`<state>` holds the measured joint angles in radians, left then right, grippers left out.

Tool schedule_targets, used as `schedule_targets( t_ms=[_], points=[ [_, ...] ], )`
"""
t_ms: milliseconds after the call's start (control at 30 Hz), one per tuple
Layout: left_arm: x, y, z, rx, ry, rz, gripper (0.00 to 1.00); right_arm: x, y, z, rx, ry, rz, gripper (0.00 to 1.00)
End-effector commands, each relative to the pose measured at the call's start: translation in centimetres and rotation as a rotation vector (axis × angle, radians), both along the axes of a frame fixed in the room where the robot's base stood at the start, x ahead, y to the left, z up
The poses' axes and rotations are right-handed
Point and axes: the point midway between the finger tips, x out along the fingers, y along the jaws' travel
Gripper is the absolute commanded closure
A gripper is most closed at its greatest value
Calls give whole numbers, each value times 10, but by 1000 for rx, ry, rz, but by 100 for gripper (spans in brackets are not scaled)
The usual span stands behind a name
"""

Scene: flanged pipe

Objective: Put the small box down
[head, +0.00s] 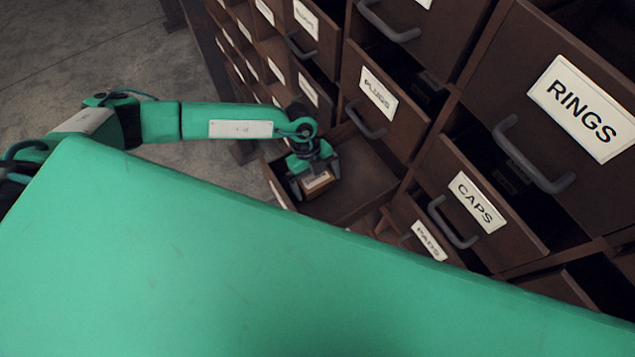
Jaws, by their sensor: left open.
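The small box (318,182) is brown with a pale label on top. It sits low in an open, pulled-out drawer (350,168) below the one labelled PLUGS. My left gripper (316,184) reaches down into this drawer from above, with its fingers apart on either side of the box. I cannot tell whether the fingers touch the box. The underside of the box is hidden. My right gripper is not in view.
A tall brown drawer cabinet fills the right side. Drawers labelled PLUGS (365,105), CAPS (470,190), PADS (418,230) and RINGS (565,75) stand open around my left arm's reach. Bare concrete floor (70,50) lies at the upper left.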

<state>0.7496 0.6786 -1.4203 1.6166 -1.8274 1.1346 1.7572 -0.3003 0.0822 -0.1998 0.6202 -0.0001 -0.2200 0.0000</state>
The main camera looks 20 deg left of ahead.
Motion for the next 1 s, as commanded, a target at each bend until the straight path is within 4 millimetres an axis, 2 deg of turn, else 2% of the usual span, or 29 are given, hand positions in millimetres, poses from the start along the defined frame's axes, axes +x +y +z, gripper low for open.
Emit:
schedule_targets(
  t_ms=[200,500,700,1000],
  points=[
    [12,15,38,0,-6,0,0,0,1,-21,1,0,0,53],
    [24,30,88,0,-3,0,0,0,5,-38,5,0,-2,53],
    [25,33,99,2,-1,0,0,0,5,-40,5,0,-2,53],
    [26,33,100,1,0,0,0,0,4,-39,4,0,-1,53]
  ],
)
